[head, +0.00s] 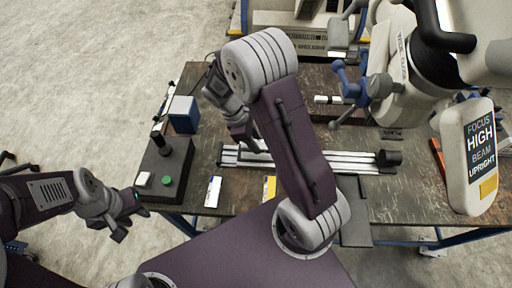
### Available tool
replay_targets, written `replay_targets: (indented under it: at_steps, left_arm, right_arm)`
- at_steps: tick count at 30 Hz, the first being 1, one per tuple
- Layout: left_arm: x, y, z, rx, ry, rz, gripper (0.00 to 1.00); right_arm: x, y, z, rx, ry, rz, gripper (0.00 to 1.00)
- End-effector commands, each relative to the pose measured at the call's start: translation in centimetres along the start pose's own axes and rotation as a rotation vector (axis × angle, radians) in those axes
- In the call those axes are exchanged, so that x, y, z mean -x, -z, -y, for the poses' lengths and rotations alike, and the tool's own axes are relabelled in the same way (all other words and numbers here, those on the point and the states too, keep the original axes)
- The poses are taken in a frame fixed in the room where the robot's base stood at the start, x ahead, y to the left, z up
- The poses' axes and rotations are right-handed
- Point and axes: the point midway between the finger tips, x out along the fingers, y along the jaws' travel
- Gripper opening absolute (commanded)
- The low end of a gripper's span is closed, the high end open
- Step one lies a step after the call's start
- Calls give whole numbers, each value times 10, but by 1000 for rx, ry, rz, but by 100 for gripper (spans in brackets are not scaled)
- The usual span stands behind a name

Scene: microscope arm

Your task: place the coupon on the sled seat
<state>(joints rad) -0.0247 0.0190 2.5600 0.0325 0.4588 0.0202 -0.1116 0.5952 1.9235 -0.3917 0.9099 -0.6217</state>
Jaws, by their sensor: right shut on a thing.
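My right gripper (243,136) is shut over the left part of a silver rail (345,161) on the dark bench. What it holds is too small and too hidden by the fingers to make out. I cannot pick out the coupon for certain. The sled seat cannot be told apart under and beside the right gripper. A dark block (388,158) sits at the rail's right end. My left gripper (130,215) is open and empty, off the bench's front left edge.
A dark box with a green button (167,181) and a blue box (184,114) stand at the left. Cards lie in front of the rail, one white and blue (213,190). The microscope arm with its sign (480,150) overhangs the right side.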

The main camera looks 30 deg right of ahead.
Motion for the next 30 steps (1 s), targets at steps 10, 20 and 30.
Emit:
replay_targets:
  at_steps: [10, 20, 30]
  left_arm:
    - [-3, 0, 0, 0, 0, 0, 36]
    - [-4, 0, 0, 0, 0, 0, 36]
    - [-2, 0, 0, 0, 0, 0, 36]
  right_arm:
    - [-37, 14, 0, 1, 1, 0, 0]
    - [-39, 15, 0, 1, 1, 0, 58]
    - [-35, 14, 0, 1, 0, 0, 58]
